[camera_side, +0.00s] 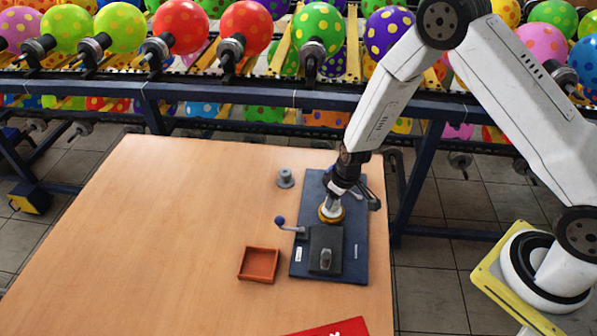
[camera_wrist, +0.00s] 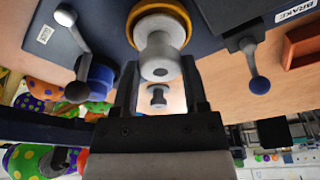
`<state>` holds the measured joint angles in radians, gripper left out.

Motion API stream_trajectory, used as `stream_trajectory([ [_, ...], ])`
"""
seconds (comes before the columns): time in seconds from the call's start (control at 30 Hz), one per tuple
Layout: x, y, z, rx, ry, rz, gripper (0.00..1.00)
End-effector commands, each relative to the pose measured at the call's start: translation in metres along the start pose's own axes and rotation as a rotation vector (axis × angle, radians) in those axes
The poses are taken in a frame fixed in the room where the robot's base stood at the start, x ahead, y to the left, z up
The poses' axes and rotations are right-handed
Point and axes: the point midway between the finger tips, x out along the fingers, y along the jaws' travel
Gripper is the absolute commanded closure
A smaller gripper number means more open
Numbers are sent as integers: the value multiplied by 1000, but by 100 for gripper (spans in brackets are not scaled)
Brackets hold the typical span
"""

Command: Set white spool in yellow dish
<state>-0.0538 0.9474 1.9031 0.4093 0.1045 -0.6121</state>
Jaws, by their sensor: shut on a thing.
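The white spool (camera_wrist: 160,48) is between the fingers of my gripper (camera_wrist: 160,72), which is shut on it. In the side view my gripper (camera_side: 336,197) points down at the dark blue board, over the yellow dish (camera_side: 331,217). The yellow dish (camera_wrist: 184,18) shows as a ring around the spool's far end in the wrist view. The spool's far end lies within the dish's outline; whether it touches the dish floor I cannot tell. In the side view my gripper mostly hides the spool.
A grey spool (camera_side: 286,178) stands on the wooden table left of the blue board (camera_side: 358,268). A blue-knobbed lever (camera_side: 281,221) sticks out at the board's left, near a dark block with a grey post. An orange-brown tray (camera_side: 258,264) lies lower left. The table's left is clear.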

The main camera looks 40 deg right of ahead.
Motion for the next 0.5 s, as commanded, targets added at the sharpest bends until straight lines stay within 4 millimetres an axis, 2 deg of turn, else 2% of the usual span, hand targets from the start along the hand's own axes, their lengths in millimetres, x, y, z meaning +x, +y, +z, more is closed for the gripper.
stream_trajectory([
  [0.5,6,0,1,1,1,1,86],
])
